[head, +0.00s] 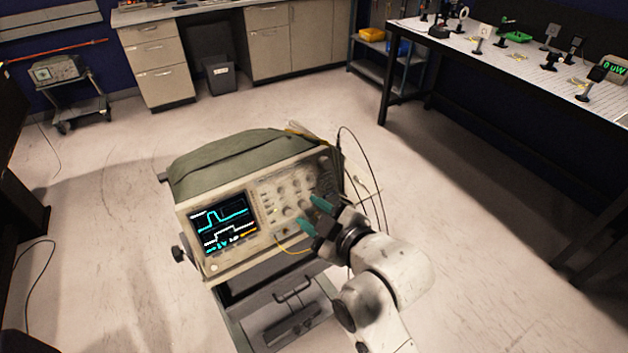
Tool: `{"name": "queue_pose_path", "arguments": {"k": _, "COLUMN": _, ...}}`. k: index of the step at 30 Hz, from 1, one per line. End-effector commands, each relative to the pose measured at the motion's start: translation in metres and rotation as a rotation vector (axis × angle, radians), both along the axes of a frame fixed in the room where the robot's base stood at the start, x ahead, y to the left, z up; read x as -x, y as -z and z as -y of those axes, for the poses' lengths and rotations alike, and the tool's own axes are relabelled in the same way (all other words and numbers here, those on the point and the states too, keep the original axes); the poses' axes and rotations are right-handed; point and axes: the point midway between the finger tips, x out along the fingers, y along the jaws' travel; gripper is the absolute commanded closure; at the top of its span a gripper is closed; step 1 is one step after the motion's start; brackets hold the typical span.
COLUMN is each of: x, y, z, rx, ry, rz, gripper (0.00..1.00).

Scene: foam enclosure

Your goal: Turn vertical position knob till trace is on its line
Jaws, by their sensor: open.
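An oscilloscope (188,222) with a beige front stands on a cart. Its lit screen (223,231) shows a cyan stepped trace above a white stepped trace. The knob panel (267,200) lies right of the screen, with several small round knobs. Which one is the vertical position knob I cannot tell. My gripper (308,213), with teal fingertips, is open in front of the panel's right part and hides some knobs there. Whether a fingertip touches a knob cannot be told. A reference line for the trace is too small to make out.
A green cover (225,160) lies on the oscilloscope's top. Black cables (375,180) loop at its right side, and a yellow lead (290,249) hangs at its front. A bench with optical parts (535,70) stands at the right. Open floor surrounds the cart.

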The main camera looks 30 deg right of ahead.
Motion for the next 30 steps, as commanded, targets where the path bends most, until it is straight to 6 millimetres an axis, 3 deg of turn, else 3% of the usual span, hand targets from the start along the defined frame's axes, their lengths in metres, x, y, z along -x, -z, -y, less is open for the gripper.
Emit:
{"name": "queue_pose_path", "arguments": {"k": 18, "x": -0.086, "y": 0.029, "z": -0.011, "rx": -0.001, "ry": 0.0, "rz": -0.003, "gripper": 0.6}}
{"name": "queue_pose_path", "arguments": {"k": 30, "x": -0.098, "y": 0.034, "z": -0.012, "rx": -0.002, "ry": 0.001, "rz": -0.003, "gripper": 0.6}}
